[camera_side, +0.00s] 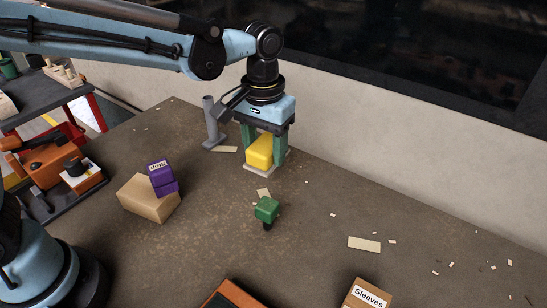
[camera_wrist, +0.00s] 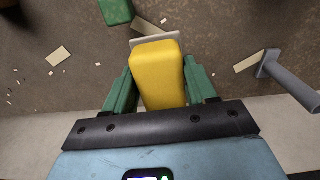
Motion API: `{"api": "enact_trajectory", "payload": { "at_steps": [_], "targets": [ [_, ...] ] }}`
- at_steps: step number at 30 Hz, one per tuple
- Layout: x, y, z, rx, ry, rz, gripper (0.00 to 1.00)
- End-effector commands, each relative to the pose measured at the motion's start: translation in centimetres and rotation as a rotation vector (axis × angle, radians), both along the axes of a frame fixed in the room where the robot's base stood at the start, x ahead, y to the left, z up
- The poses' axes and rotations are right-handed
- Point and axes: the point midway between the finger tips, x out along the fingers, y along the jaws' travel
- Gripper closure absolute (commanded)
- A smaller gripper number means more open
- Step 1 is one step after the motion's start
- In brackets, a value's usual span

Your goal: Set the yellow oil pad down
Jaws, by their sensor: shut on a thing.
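The yellow oil pad (camera_side: 260,152) is a rounded yellow block. My gripper (camera_side: 266,153) points straight down with its green fingers on either side of the pad, shut on it. In the wrist view the pad (camera_wrist: 157,74) fills the space between the two fingers (camera_wrist: 157,88). A thin pale plate (camera_side: 250,169) shows just under the pad, and its edge (camera_wrist: 152,40) also shows past the pad in the wrist view. I cannot tell whether the pad touches the plate, as its underside is hidden.
A grey post (camera_side: 212,122) stands just left of my gripper. A green block (camera_side: 266,209) stands in front. A cardboard box (camera_side: 148,200) with a purple item (camera_side: 162,178) is at left. A box marked "Sleeves" (camera_side: 368,296) is near the front. The wall runs close behind; the right is mostly clear.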

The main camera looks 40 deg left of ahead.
Motion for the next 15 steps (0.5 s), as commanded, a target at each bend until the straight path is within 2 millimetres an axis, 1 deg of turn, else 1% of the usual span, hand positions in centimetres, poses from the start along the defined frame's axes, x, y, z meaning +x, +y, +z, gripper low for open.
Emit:
{"api": "enact_trajectory", "payload": {
  "at_steps": [5,8,9,11,12,14,15],
  "targets": [
    [-2.2,-3.5,0.3,0.000,0.000,-0.018,0.75],
    [-4.5,-6.6,0.4,-0.001,0.000,-0.028,0.75],
    [-5.6,-8.0,0.4,-0.001,0.000,-0.034,0.75],
    [-7.5,-9.9,0.4,-0.001,0.000,-0.040,0.75],
    [-8.7,-11.1,0.4,-0.001,0.000,-0.044,0.75],
    [-10.7,-12.7,0.5,-0.001,0.000,-0.050,0.75],
    [-12.0,-13.7,0.5,-0.001,0.000,-0.054,0.75]
  ]
}}
